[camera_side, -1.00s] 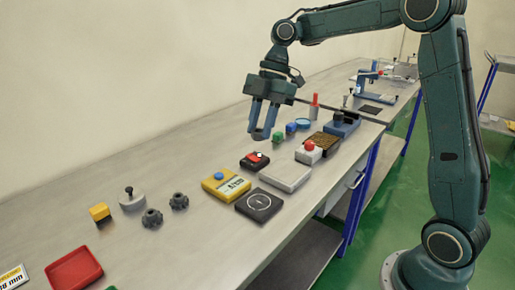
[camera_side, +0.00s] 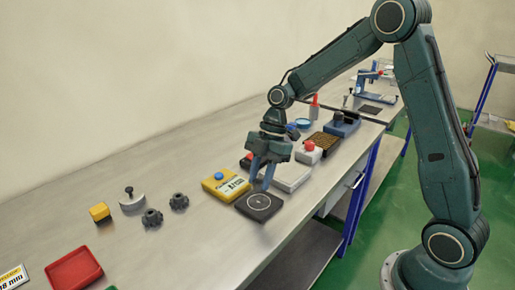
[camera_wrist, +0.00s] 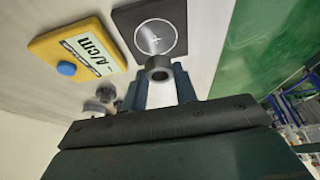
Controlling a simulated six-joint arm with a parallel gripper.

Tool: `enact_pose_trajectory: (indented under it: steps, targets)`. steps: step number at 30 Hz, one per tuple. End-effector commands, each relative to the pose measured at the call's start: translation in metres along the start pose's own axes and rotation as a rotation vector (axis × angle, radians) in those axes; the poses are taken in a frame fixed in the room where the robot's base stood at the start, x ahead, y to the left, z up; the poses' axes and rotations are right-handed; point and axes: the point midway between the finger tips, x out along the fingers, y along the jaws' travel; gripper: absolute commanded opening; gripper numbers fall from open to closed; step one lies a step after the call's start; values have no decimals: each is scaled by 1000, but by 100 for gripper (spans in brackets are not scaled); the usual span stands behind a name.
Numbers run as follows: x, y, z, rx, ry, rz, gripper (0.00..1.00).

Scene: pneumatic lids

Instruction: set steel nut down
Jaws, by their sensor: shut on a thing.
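My gripper (camera_side: 261,182) is low over the bench, by the far edge of a black square plate (camera_side: 245,210) with a white circle and cross mark. In the wrist view, my gripper (camera_wrist: 160,82) is shut on the steel nut (camera_wrist: 159,64), a small grey ring with a dark hole, held at the fingertips. The black plate (camera_wrist: 126,17) lies beyond the nut in that view. The nut looks apart from the plate, though its exact height is unclear. In the side view I cannot make out the nut.
A yellow box with a blue knob (camera_side: 216,185) stands just left of the plate. A pale tray (camera_side: 294,178) and a grey box with a red button (camera_side: 309,152) are right of my gripper. Two dark knobs (camera_side: 152,218) and a red tray (camera_side: 73,271) lie further left. Bare bench lies between.

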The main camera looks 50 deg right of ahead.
Motion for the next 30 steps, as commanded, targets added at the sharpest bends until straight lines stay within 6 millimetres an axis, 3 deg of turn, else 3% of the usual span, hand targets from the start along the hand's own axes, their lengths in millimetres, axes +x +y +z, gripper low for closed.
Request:
enact_pose_trajectory:
  steps: [8, 20, 30]
  targets:
    - [5, 0, 2, 1, 0, -1, 5]
    - [40, 0, 16, 1, 0, -2, 5]
    - [42, 0, 17, 0, 0, 0, 5]
